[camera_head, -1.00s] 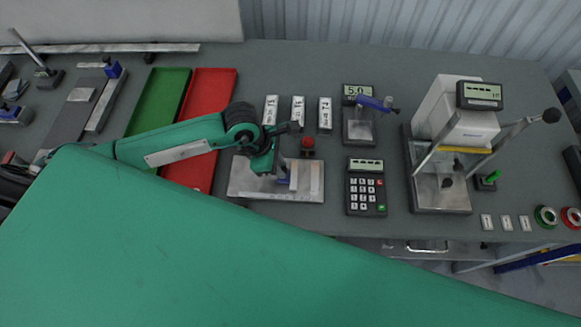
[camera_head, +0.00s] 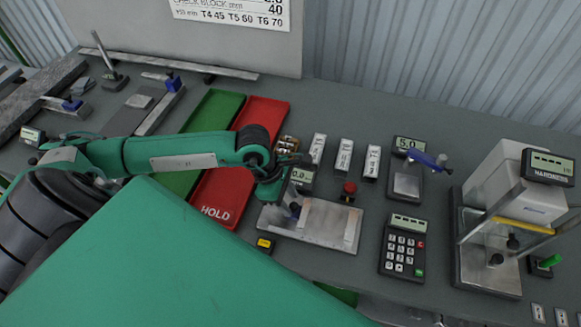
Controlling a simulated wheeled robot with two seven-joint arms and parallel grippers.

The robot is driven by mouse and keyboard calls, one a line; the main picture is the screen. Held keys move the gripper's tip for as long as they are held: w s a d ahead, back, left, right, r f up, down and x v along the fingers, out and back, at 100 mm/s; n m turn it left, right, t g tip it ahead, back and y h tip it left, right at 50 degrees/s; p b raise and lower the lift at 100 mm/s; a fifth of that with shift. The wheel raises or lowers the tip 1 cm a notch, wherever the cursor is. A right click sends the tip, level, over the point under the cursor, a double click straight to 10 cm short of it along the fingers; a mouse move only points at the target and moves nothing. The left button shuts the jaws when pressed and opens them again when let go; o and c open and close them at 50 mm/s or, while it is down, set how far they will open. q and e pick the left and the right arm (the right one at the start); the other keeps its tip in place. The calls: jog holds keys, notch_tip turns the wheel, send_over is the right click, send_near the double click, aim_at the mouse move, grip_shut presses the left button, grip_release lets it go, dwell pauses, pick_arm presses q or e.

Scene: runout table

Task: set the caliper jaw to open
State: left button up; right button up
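My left gripper (camera_head: 289,180) is over the plate's left part, close to the display. It hides part of the plate and possibly the jaw. Its fingers are small, dark and seen from the side, so I cannot tell their opening or any contact. My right gripper is not in view.
A red button (camera_head: 349,188) stands behind the plate. A keypad (camera_head: 404,246), a gauge reading 5.0 (camera_head: 410,146) and a hardness tester (camera_head: 489,247) stand to the right. Red (camera_head: 216,200) and green (camera_head: 209,120) trays lie left, under my arm. Labelled blocks (camera_head: 344,154) stand behind.

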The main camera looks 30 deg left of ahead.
pick_arm(q)
jog(key=shift+s, duration=0.1)
jog(key=shift+r, duration=0.1)
jog(key=shift+a+r, duration=0.1)
jog(key=shift+r, duration=0.15)
jog(key=b+v, duration=0.4)
jog(key=v, duration=0.9)
jog(key=shift+s+a, duration=0.1)
jog(key=shift+s, duration=0.05)
